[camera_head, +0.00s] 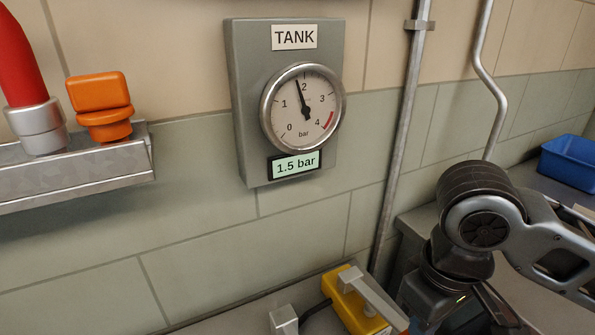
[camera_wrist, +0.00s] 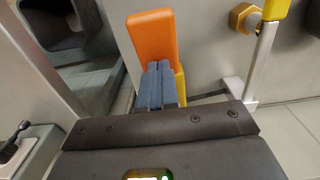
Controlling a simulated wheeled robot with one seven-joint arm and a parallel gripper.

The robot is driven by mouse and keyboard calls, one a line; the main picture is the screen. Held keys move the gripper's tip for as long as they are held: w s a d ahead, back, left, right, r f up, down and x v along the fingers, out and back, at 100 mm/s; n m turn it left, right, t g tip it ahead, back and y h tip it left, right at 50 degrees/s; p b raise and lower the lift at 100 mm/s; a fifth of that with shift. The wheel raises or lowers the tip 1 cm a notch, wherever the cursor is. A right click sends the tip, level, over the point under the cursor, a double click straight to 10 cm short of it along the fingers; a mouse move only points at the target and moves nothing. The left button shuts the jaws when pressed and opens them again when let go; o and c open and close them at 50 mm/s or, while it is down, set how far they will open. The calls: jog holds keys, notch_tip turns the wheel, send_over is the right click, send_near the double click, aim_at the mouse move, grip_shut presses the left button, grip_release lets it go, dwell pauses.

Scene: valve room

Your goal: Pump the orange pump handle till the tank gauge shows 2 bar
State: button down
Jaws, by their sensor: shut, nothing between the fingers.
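The grey TANK gauge (camera_head: 303,107) hangs on the tiled wall in the head view. Its needle points a little short of 2, and the display (camera_head: 296,165) below the dial reads 1.5 bar. In the wrist view an orange upright piece, which looks like the pump handle (camera_wrist: 152,34), stands just beyond my gripper (camera_wrist: 161,68). My blue-grey fingers are shut together with nothing between them, and their tips overlap the orange piece's lower part. I cannot tell whether they touch it. In the head view my gripper is mostly hidden at the bottom edge.
A yellow body with a grey bar (camera_head: 350,300) sits on the bench below the gauge. An orange knob (camera_head: 100,104) and a red part (camera_head: 20,60) stand on a metal shelf at left. A blue bin (camera_head: 568,160) is at right. Pipes run up the wall.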

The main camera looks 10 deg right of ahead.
jog(key=shift+f+b, duration=1.05)
jog(key=shift+f, duration=0.75)
jog(key=shift+r, duration=0.2)
notch_tip(320, 180, up, 8)
jog(key=p, duration=0.8)
jog(key=shift+r, duration=0.2)
notch_tip(320, 180, up, 5)
jog(key=p, duration=0.3)
